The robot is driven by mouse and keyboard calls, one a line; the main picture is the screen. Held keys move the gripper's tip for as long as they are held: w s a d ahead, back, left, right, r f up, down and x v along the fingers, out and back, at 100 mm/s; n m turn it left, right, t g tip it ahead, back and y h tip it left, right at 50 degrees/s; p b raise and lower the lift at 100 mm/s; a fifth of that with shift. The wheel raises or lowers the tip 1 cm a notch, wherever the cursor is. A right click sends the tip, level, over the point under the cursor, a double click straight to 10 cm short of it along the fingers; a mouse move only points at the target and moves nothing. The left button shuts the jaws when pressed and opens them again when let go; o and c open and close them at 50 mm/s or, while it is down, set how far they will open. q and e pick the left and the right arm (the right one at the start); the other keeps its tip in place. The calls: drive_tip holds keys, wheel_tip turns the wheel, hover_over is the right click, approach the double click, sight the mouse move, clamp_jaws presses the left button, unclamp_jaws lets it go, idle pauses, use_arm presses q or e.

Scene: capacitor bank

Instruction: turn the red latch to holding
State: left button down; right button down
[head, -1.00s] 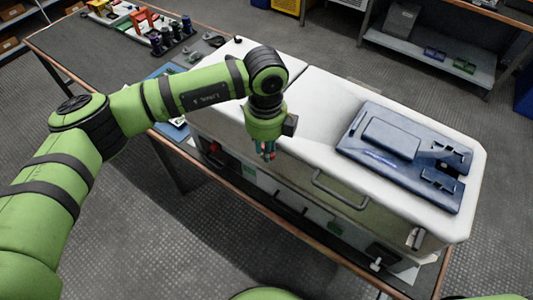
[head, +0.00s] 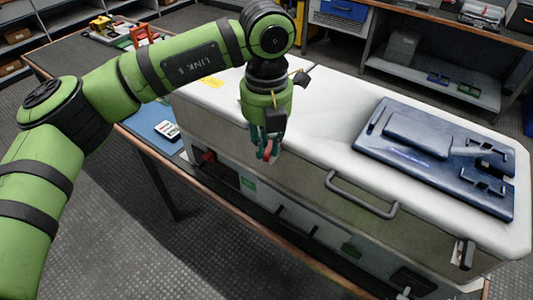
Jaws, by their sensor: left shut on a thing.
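A white cabinet (head: 325,110) with a grey front lies along the bench. My left gripper (head: 267,151) points down at the upper front edge of the cabinet, left of its bar handle (head: 360,195). Its fingers are shut on a small red piece, which looks like the red latch (head: 268,150). The fingers hide most of it, so its setting cannot be read. Another red part (head: 208,156) shows on the cabinet's lower front, farther left. My right gripper is not in view.
A blue panel (head: 380,163) lies on the cabinet top at the right. The bench (head: 65,58) holds several coloured items at its far left end. A shelf unit (head: 430,75) stands behind. The floor in front of the bench is clear.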

sight(267, 147)
use_arm(q)
drive_tip(key=shift+w+m+b, duration=0.15)
drive_tip(key=shift+m+b, duration=1.05)
drive_tip(key=shift+m, duration=0.7)
drive_tip(key=shift+d, duration=0.1)
drive_tip(key=c, duration=1.4)
unclamp_jaws()
wheel_tip(267, 147, up, 12)
